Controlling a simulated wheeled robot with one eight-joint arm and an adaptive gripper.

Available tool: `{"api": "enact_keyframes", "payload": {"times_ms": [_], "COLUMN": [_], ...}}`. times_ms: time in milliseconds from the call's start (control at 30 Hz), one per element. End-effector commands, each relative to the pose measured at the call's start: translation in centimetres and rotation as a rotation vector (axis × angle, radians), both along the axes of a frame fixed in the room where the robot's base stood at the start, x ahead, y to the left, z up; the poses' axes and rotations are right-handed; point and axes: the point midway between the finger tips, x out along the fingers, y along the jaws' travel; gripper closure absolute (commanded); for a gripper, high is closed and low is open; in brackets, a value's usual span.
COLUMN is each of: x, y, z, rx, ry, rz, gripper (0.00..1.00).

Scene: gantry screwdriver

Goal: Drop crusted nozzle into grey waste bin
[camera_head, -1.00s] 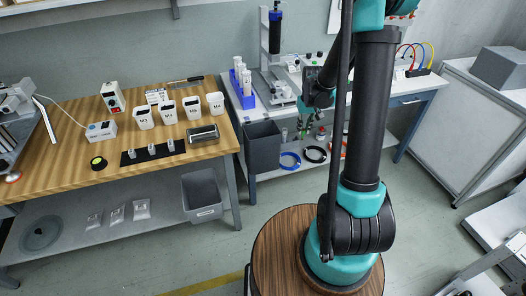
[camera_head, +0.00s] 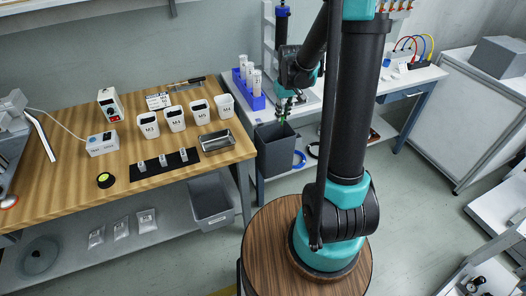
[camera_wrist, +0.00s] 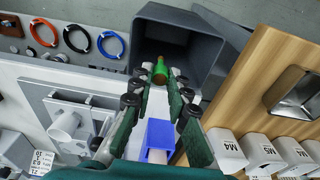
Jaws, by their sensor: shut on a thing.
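The dark grey bin (camera_head: 275,160) stands in the gap between the wooden table and the white bench, and its open mouth fills the top of the wrist view (camera_wrist: 208,30). My gripper (camera_head: 285,112) is above the bin's mouth. In the wrist view its two green-padded fingers (camera_wrist: 161,76) reach towards the opening. They are shut on a small green and brass-coloured piece, the nozzle (camera_wrist: 160,69), at their tips. The nozzle shows against the dark inside of the bin; its crust is too small to make out. The bin's floor is mostly in shadow.
A lighter grey bin (camera_head: 210,205) sits on the low shelf. The wooden table (camera_head: 65,170) carries labelled white cups (camera_head: 175,118) and a metal tray (camera_head: 216,141). A blue rack (camera_head: 253,98) of white tubes stands on the bench near my arm. Coloured cable loops (camera_wrist: 76,38) lie beside the dark bin.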

Motion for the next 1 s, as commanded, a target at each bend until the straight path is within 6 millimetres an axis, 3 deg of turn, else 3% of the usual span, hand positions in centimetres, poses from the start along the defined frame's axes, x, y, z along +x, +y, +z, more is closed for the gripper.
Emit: {"api": "enact_keyframes", "payload": {"times_ms": [167, 600, 1000], "x": [0.0, 0.0, 0.0], "y": [0.0, 0.0, 0.0], "z": [-0.8, -5.2, -6.0], "rx": [0.0, 0.0, 0.0], "ry": [0.0, 0.0, 0.0], "rz": [-0.001, -0.001, -0.001], "gripper": [0.93, 0.93, 0.93]}}
